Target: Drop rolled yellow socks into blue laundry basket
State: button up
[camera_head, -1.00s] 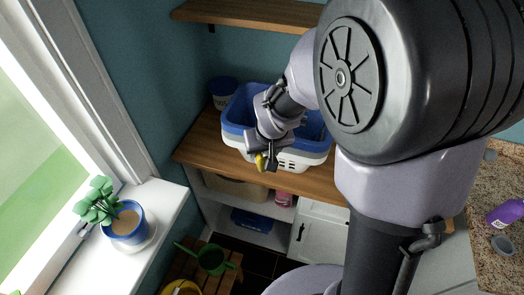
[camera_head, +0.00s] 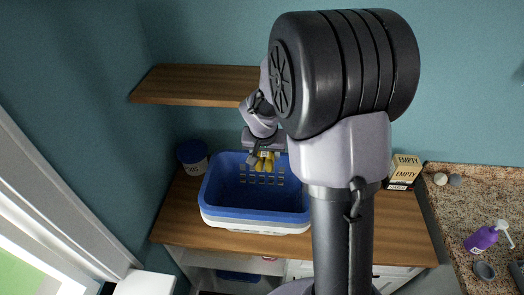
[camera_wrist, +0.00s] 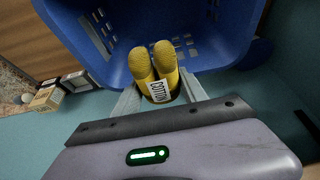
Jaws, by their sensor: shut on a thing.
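The rolled yellow socks (camera_wrist: 153,66) are between the fingers of my gripper (camera_wrist: 158,96) in the wrist view, with a white label facing the camera. In the head view my gripper (camera_head: 262,157) is shut on the yellow socks (camera_head: 263,163). It holds them at the back part of the blue laundry basket (camera_head: 232,194), by its far rim. The basket stands on the wooden counter, nested with a white one below. Its blue wall (camera_wrist: 215,35) fills the top of the wrist view. The basket's right end is hidden behind my arm.
A blue tub (camera_head: 192,156) stands left of the basket. A wooden shelf (camera_head: 190,84) hangs above on the wall. Small boxes (camera_head: 404,170) stand at the counter's right. A purple spray bottle (camera_head: 482,238) is on the granite top.

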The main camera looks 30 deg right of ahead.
aim_at(264, 160)
jog(key=f, duration=0.1)
jog(key=f+b, duration=0.1)
jog(key=f, duration=0.1)
jog(key=shift+w+f, duration=0.25)
jog(key=shift+f, duration=0.1)
jog(key=shift+s+r, duration=0.15)
jog(key=o, duration=1.5)
jog(key=p+v, duration=0.1)
jog(key=v, duration=1.6)
jog(key=shift+r+p, duration=0.25)
jog(key=shift+p, duration=0.05)
